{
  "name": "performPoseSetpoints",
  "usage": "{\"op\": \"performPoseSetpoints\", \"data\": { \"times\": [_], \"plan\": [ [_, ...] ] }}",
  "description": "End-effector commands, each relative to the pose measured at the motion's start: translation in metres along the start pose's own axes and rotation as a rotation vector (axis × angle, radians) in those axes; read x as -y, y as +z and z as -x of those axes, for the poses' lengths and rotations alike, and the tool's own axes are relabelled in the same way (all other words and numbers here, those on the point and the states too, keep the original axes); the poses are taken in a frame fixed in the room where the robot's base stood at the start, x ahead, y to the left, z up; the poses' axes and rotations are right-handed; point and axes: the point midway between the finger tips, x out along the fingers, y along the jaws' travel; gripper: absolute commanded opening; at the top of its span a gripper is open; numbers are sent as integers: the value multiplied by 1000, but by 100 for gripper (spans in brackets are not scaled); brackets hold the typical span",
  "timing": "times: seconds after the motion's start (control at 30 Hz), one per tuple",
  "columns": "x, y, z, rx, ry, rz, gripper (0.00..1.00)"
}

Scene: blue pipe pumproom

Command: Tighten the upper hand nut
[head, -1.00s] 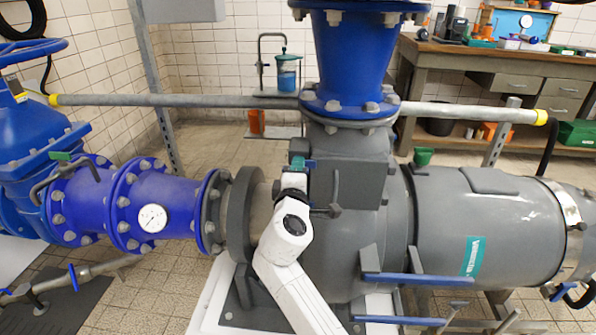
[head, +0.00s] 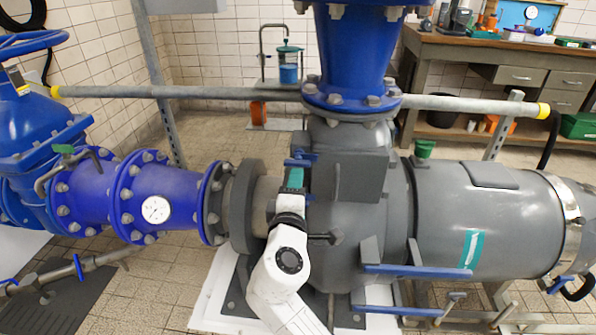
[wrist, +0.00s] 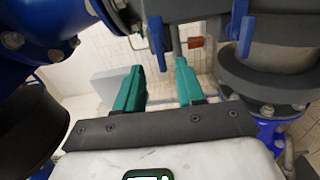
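A blue winged piece that looks like the upper hand nut (head: 299,161) sits at the left side of the grey pump cover (head: 346,177). My gripper (head: 294,180) is just below and in front of it in the head view. In the wrist view my gripper (wrist: 160,68) has its two teal fingers well apart, with nothing held between them. A blue bar (wrist: 157,36) stands beyond the fingertips, roughly in line with the gap, apart from them. Another blue bar (wrist: 246,38) is further right. I cannot tell which bar belongs to the upper nut.
A blue flanged pipe with a gauge (head: 156,209) lies left of the pump. A blue vertical pipe (head: 352,50) rises above it. A grey rail (head: 220,93) crosses behind. Blue bars (head: 415,270) stick out low at the right. A workbench (head: 490,60) stands at the back right.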

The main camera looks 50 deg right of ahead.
Motion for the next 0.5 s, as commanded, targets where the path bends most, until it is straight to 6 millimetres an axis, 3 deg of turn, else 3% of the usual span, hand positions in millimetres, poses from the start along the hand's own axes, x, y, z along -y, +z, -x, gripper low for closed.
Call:
{"op": "performPoseSetpoints", "data": {
  "times": [0.2, 0.5],
  "plan": [
    [0, 0, 21, -1, 0, 0, 38],
    [0, 0, 23, 0, 0, 1, 38]
  ]
}}
